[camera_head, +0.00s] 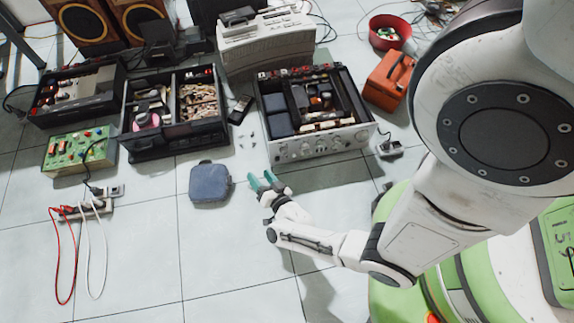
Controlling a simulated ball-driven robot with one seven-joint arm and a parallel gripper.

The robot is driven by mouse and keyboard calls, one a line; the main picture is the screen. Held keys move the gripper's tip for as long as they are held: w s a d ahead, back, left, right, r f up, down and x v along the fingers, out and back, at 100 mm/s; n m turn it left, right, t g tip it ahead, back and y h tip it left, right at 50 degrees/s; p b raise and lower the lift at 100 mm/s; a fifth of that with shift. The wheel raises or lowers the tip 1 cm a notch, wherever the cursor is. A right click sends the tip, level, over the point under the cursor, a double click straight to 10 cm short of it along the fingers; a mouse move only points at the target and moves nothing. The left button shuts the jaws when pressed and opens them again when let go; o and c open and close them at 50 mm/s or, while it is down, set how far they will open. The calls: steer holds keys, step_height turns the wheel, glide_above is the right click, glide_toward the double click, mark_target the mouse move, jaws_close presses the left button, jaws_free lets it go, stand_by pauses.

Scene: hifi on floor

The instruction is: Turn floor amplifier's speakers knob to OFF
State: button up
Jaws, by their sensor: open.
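The floor amplifier (318,150) stands on the tiles right of centre, with its silver front panel facing me. Its top is open and shows dark inner parts. Several knobs sit along the silver panel, but they are too small for me to read the labels or tell which is the speakers knob or how it is set. My gripper (268,183), with green fingertips, is open and empty. It is in front of the panel's left end, low over the floor, apart from the panel.
A blue-grey case (210,183) lies left of my gripper. An open black unit (173,148) and a green board (79,149) stand further left. A power strip (84,208) with red and white cables lies front left. An orange box (389,80) is behind right. The front floor is clear.

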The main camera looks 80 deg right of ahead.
mark_target(286, 152)
steer(key=s+d+f+m+g+h+b, duration=0.3)
steer(key=s+f+m+g+h+b, duration=0.15)
steer(key=s+f, duration=0.4)
steer(key=w+d+r+b, duration=0.1)
steer(key=w+d+r, duration=0.1)
steer(key=d, duration=0.7)
steer(key=shift+d+h+b, duration=0.35)
steer(key=shift+d+b, duration=0.05)
steer(key=shift+r+n, duration=0.1)
steer(key=shift+n, duration=0.15)
steer(key=c, duration=1)
steer(key=shift+c, duration=0.2)
